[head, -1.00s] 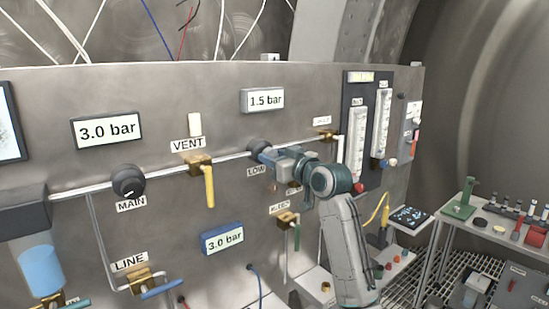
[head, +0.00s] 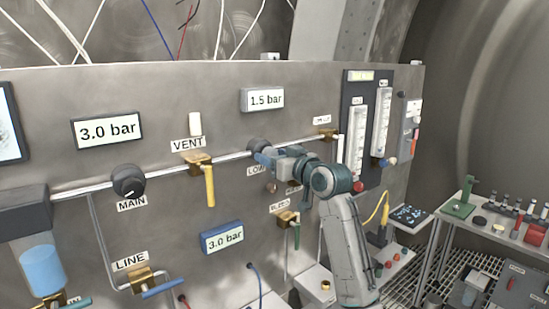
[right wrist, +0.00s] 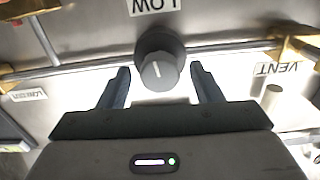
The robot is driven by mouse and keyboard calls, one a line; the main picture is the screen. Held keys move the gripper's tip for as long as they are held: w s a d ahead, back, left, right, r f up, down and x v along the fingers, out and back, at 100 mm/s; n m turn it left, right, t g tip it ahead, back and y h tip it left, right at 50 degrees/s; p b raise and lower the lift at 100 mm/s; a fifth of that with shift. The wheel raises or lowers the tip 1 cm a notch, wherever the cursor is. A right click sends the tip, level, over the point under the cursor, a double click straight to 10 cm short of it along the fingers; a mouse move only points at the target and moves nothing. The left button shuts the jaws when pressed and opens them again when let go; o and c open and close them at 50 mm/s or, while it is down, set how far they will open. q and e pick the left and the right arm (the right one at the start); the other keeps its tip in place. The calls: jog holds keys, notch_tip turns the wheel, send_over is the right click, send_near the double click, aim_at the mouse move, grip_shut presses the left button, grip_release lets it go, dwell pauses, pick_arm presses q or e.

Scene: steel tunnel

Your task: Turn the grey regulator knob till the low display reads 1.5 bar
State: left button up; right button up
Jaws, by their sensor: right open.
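The grey regulator knob (head: 259,146) sits on the pipe above the LOW label (head: 256,171), partly hidden by my right gripper. In the right wrist view the knob (right wrist: 159,62) shows whole, with a white mark on its face. My right gripper (head: 262,157) is open; its two fingers (right wrist: 158,82) stand either side of the knob's front, with a gap on both sides. The low display (head: 265,100) above the knob reads 1.5 bar. My left gripper is not in view.
The MAIN knob (head: 129,181) and its 3.0 bar display (head: 107,130) are to the left. The yellow VENT handle (head: 210,186) hangs just left of my right gripper. A blue-framed display (head: 222,238) below reads 3.0 bar. Flowmeters (head: 369,130) stand to the right.

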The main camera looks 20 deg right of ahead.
jog(key=b+v, duration=0.4)
jog(key=v, duration=0.6)
jog(key=shift+s, duration=0.3)
jog(key=shift+d, duration=0.15)
